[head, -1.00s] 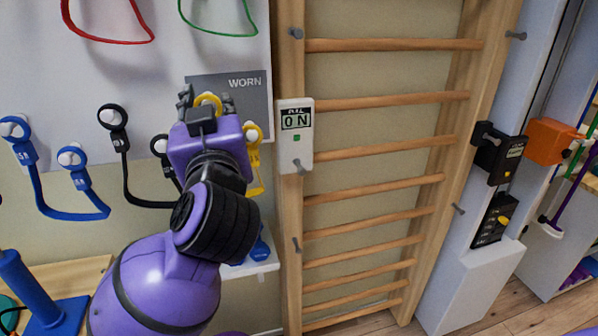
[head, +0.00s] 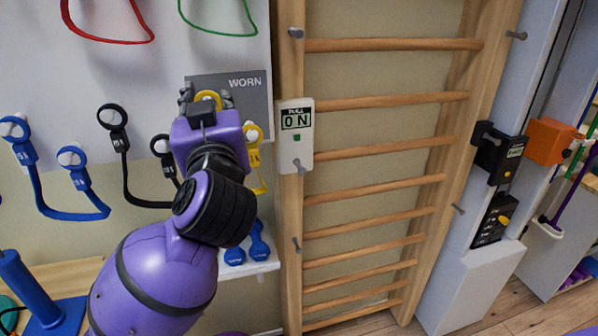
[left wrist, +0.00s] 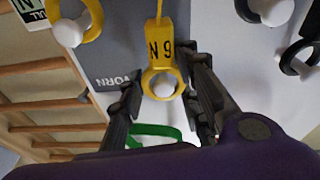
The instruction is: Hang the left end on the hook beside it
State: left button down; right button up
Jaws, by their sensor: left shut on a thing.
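My left gripper (head: 206,97) is shut on the yellow ring at the left end of the yellow band, in front of the wall panel. In the left wrist view the ring (left wrist: 150,82) with its "N 9" tag (left wrist: 160,42) sits between the two fingers (left wrist: 163,95). A white hook knob (left wrist: 166,89) shows through the ring's opening; I cannot tell whether the ring is around it or only in front of it. The band's other yellow end (head: 254,157) hangs on a white hook to the right. My right gripper is not in view.
Black bands (head: 113,118) and blue bands (head: 22,150) hang on hooks to the left. A grey "WORN" plate (head: 245,84) is behind the gripper. A white display box (head: 295,148) and wooden wall bars (head: 385,103) stand to the right. Blue dumbbells (head: 258,240) rest below.

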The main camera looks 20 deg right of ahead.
pick_arm(q)
jog(key=shift+w, duration=0.35)
jog(key=shift+w, duration=0.2)
jog(key=shift+a+r, duration=0.1)
jog(key=shift+r, duration=0.15)
jog(key=shift+f, duration=0.2)
dwell(0.4)
jog(key=shift+w+f, duration=0.1)
jog(key=shift+f, duration=0.25)
jog(key=c, duration=1.4)
grip_release()
jog(key=shift+f, duration=0.2)
jog(key=shift+c, duration=0.2)
jog(key=shift+o, duration=1.2)
jog(key=shift+w, duration=0.25)
jog(key=shift+s, duration=0.1)
